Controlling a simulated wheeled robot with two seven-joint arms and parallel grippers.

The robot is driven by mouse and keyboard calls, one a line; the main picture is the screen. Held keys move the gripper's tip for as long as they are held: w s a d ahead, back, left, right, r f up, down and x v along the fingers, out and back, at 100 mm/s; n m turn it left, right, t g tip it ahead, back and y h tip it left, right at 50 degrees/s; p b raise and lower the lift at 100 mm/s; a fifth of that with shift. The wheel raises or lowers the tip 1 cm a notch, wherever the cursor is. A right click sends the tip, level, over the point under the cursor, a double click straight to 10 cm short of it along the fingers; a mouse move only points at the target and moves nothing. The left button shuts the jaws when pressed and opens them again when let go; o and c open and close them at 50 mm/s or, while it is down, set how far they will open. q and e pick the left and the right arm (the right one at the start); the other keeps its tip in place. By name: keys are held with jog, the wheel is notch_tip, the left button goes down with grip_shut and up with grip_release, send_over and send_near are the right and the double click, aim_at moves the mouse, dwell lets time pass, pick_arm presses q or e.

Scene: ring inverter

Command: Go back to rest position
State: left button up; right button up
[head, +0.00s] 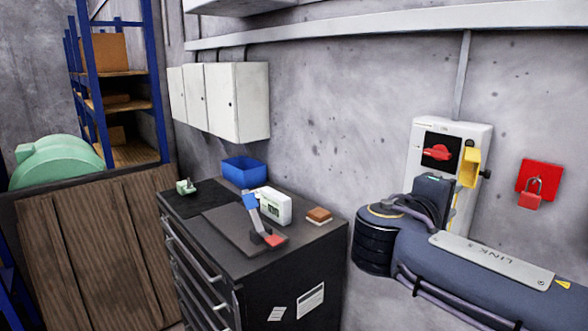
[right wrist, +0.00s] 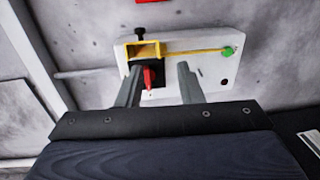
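My right arm comes in from the right in the head view. Its gripper (head: 435,187) is in front of the lower part of a white switch box on the wall, with the fingers hard to make out. In the right wrist view the two fingers of the right gripper (right wrist: 158,78) stand apart, with nothing held between them. The white switch box (head: 423,132) has a red rotary handle (head: 437,152) and a yellow bracket (head: 470,166). In the wrist view the red handle (right wrist: 148,78) shows beside the left finger; contact cannot be told. My left gripper is not in view.
A red padlock (head: 529,201) hangs on a red plate right of the box. A black drawer cabinet (head: 275,290) holds a blue bin (head: 244,172) and small items. White wall cabinets (head: 238,102), a wooden crate (head: 95,260) and blue shelving (head: 96,85) stand left.

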jog(key=s+d+f+m+g+y+p, duration=0.1)
jog(key=s+d+f+g+y, duration=0.2)
jog(key=s+f, duration=0.4)
jog(key=s+d+f+m+g+y, duration=0.1)
jog(key=s+d+f+g+y, duration=0.15)
jog(key=s+f, duration=0.45)
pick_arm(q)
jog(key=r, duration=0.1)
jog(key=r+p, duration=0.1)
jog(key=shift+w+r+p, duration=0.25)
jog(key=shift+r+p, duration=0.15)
pick_arm(e)
jog(key=s+a+f+m+y, duration=0.7)
jog(key=s+a+f+y, duration=0.3)
jog(key=f+y, duration=0.1)
jog(key=shift+s+a+m, duration=0.25)
jog(key=shift+a+m, duration=0.15)
jog(key=shift+t, duration=0.25)
